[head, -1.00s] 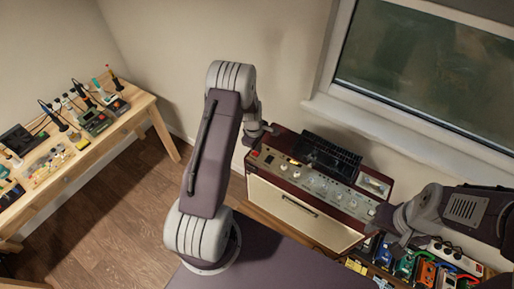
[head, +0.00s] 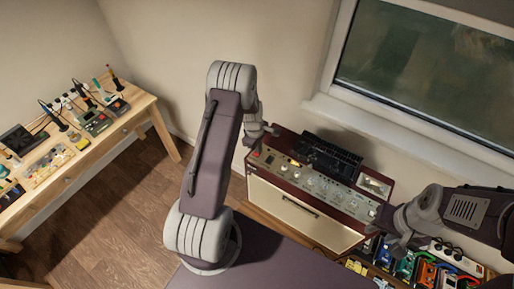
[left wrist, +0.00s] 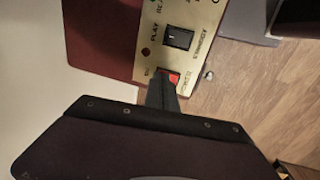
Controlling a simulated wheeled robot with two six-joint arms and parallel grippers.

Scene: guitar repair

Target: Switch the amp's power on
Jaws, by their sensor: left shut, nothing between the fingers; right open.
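The amp (head: 300,215) is a dark red box with a cream front and a control panel on top, standing against the wall under the window. In the left wrist view its panel (left wrist: 150,15) shows a red power switch (left wrist: 174,76) and a black standby rocker (left wrist: 180,39). My left gripper (left wrist: 164,88) is shut and empty, its fingertips at the red switch and partly covering it. Whether they touch it, and which way the switch is set, I cannot tell. In the head view my left gripper (head: 266,133) is over the amp's left end. My right gripper (head: 392,243) is open near the amp's right end.
A black slotted unit (head: 330,158) sits on top of the amp. Colourful pedals (head: 404,266) and a white power strip (head: 458,257) lie right of the amp. A wooden workbench (head: 140,108) with tools stands at the left. The floor between is clear.

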